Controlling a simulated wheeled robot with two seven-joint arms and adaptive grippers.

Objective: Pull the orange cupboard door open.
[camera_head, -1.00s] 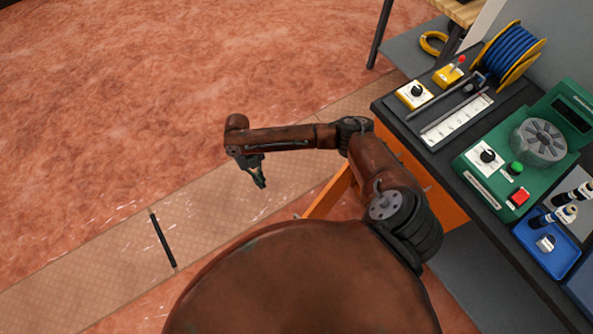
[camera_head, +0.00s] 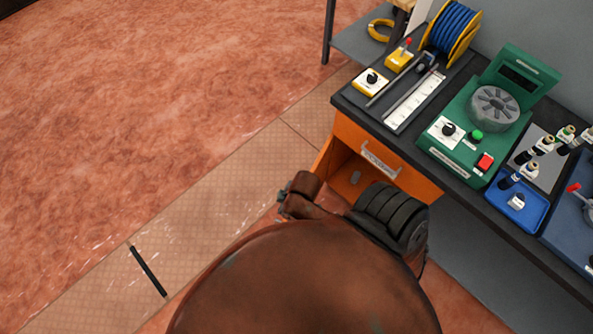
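The orange cupboard (camera_head: 418,184) stands under the dark bench top. Its upper front has a labelled drawer with a pale handle (camera_head: 381,160). Below the drawer the front is open, and a small grey object (camera_head: 355,177) shows inside. A narrow orange panel (camera_head: 322,160) stands at the left of the opening, seen nearly edge-on; it looks like the swung-out door, but its lower part is hidden. My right arm is folded in front of the cupboard and covers the lower opening. Neither of my grippers can be made out.
The bench top (camera_head: 352,100) carries a green machine (camera_head: 462,118), a blue tray (camera_head: 533,219), a white strip (camera_head: 412,102) and a blue cable reel (camera_head: 452,28). A black bar (camera_head: 148,270) lies on the floor. The floor to the left is clear.

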